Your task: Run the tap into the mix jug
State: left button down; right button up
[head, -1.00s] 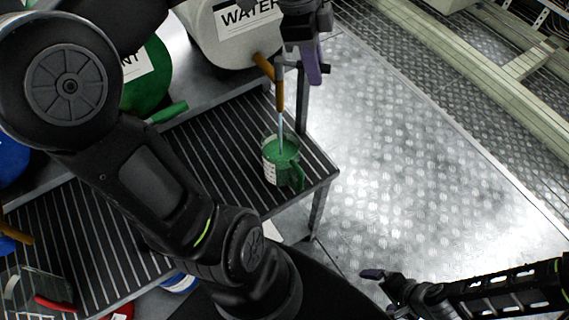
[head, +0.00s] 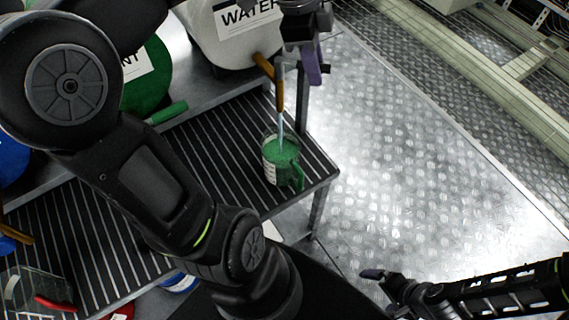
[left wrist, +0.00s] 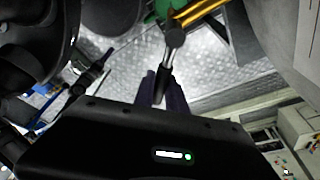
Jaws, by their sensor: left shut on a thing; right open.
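The white drum marked WATER (head: 222,40) lies at the top of the head view, with a brass-coloured tap (head: 265,66) at its front. A pale stream (head: 281,125) runs down from the spout into the mix jug (head: 270,172). The jug is clear, with a green handle and green contents, and stands upright near the rack's corner. My left gripper (head: 314,72), with purple fingers, is beside the tap. In the left wrist view it is shut on the tap's dark lever (left wrist: 163,84). My right gripper (head: 378,284) is open and empty, low over the floor.
A green drum (head: 148,82) with a green tap (head: 167,112) stands left of the water drum. Another clear jug with a red handle (head: 52,302) is at lower left. The slatted rack (head: 222,140) ends right of the mix jug. Metal floor (head: 420,160) lies clear.

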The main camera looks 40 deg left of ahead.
pick_arm(q)
jog(key=shift+w+a, duration=0.1)
dwell(0.4)
jog(key=w+a+n, duration=0.1)
jog(key=n, duration=0.2)
jog(key=w+a+n+t+y, duration=0.1)
jog(key=n, duration=0.2)
jog(key=w+a+n, duration=0.1)
jog(key=a+n, duration=0.1)
jog(key=n, duration=0.1)
jog(key=shift+y, duration=0.3)
jog(key=c, duration=1.3)
grip_release()
jog(key=v, duration=0.7)
jog(key=shift+s+r+p, duration=0.2)
jog(key=shift+r+p, duration=0.15)
jog(key=shift+r, duration=0.05)
